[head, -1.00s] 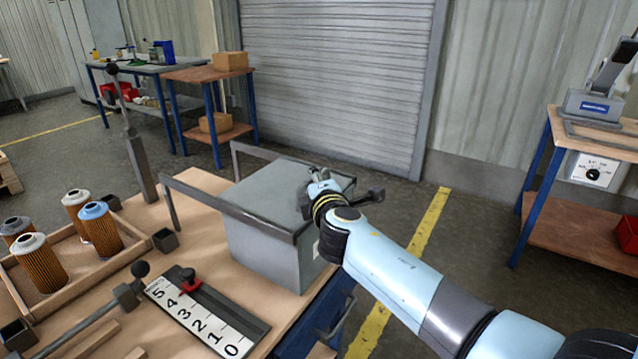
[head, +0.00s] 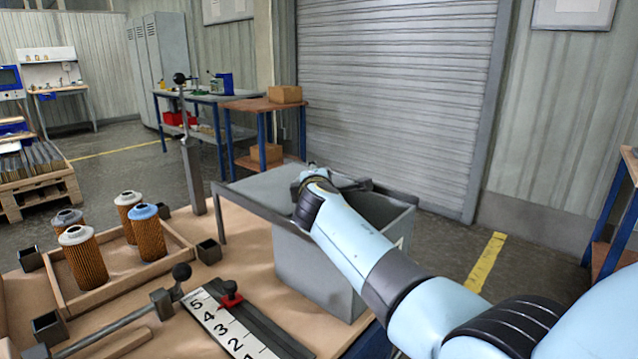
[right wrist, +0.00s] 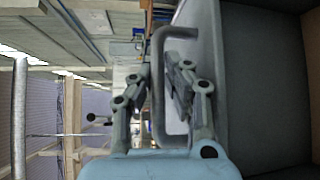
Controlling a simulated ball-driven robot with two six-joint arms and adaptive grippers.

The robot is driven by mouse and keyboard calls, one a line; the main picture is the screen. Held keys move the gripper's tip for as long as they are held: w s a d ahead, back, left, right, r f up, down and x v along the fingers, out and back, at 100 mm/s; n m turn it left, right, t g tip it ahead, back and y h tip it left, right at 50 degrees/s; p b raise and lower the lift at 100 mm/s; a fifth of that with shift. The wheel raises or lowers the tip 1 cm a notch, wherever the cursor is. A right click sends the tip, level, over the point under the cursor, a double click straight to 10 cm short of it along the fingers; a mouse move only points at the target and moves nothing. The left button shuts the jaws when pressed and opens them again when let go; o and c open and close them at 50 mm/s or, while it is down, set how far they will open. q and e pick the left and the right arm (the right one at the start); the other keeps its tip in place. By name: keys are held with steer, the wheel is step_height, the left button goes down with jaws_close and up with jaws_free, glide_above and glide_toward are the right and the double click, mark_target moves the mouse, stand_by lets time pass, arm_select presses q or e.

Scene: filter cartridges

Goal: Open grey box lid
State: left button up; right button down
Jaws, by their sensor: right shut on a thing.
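The grey box (head: 318,265) stands on the right part of the wooden bench. Its flat grey lid (head: 262,190) lies shifted to the left, over the rails that extend from the box. The right part of the box is uncovered, and its dark inside (right wrist: 265,85) shows in the right wrist view. My right gripper (head: 314,176) is at the lid's right end. In the right wrist view its fingers (right wrist: 160,75) are closed around the lid's bar handle (right wrist: 159,110). My arm hides part of the box's rim. My left gripper is not in view.
Left of the box are a wooden tray (head: 75,303) with several filter cartridges, a numbered scale (head: 222,325) with a red slider, and a lever with a ball knob (head: 181,272). An upright post (head: 193,175) stands behind the tray.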

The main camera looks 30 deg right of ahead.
steer(key=shift+r, duration=0.15)
steer(key=c, duration=1.6)
jaws_free()
steer(key=shift+s, duration=0.1)
steer(key=f+v, duration=0.1)
steer(key=v, duration=0.6)
steer(key=shift+s+r, duration=0.2)
steer(key=shift+r, duration=0.2)
steer(key=shift+a+f, duration=0.1)
steer(key=shift+a, duration=0.05)
